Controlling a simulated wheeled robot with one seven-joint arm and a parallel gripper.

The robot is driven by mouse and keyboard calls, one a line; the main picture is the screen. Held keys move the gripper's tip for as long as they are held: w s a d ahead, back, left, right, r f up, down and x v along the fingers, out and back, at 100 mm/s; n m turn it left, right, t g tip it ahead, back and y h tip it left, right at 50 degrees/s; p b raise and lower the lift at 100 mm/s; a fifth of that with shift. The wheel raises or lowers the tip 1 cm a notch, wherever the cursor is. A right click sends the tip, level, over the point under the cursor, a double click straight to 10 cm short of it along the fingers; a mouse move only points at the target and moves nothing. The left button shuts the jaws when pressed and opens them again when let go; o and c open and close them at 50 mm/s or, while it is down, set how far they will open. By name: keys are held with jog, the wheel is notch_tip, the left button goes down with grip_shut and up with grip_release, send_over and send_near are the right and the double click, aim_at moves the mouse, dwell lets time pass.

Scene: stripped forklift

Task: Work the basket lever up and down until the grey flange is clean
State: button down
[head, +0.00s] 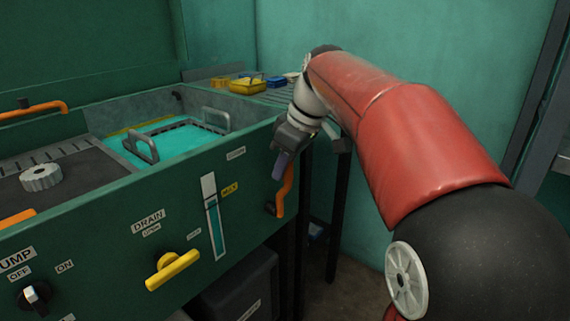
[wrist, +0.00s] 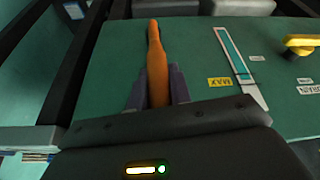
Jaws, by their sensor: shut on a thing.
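The orange basket lever (head: 287,188) hangs at the right end of the green washer's front panel, its grip pointing up. My gripper (head: 282,160) is shut on it near its upper part. In the wrist view the lever (wrist: 157,55) runs between the two fingers of my gripper (wrist: 157,88). The basket's grey handles (head: 141,149) stand up in the tank, over bright teal liquid (head: 170,140). A grey round piece with a scalloped rim (head: 41,177), which looks like the flange, sits on the dark surface left of the basket. Its cleanness cannot be told.
The panel bears a yellow drain handle (head: 172,270), a level gauge (head: 213,216) and a pump knob (head: 33,295). Another orange handle (head: 33,110) is at the far left. Behind my gripper, a rack holds yellow (head: 246,86) and blue (head: 276,83) items. A dark bin (head: 240,289) stands below.

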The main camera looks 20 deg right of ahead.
jog(key=s+a+f+n+t+h+b, duration=0.1)
jog(key=s+a+f+t+h+b, duration=0.1)
jog(key=b, duration=0.5)
jog(key=shift+s+a+t+h, duration=0.7)
jog(key=shift+s+a+h, duration=0.3)
jog(key=shift+a, duration=0.6)
jog(key=shift+w, duration=0.1)
jog(key=c, duration=1.3)
grip_release()
jog(key=shift+r, duration=0.1)
jog(key=p+v, duration=0.1)
jog(key=v, duration=0.6)
jog(key=shift+s+a+r, duration=0.15)
jog(key=shift+s+r, duration=0.15)
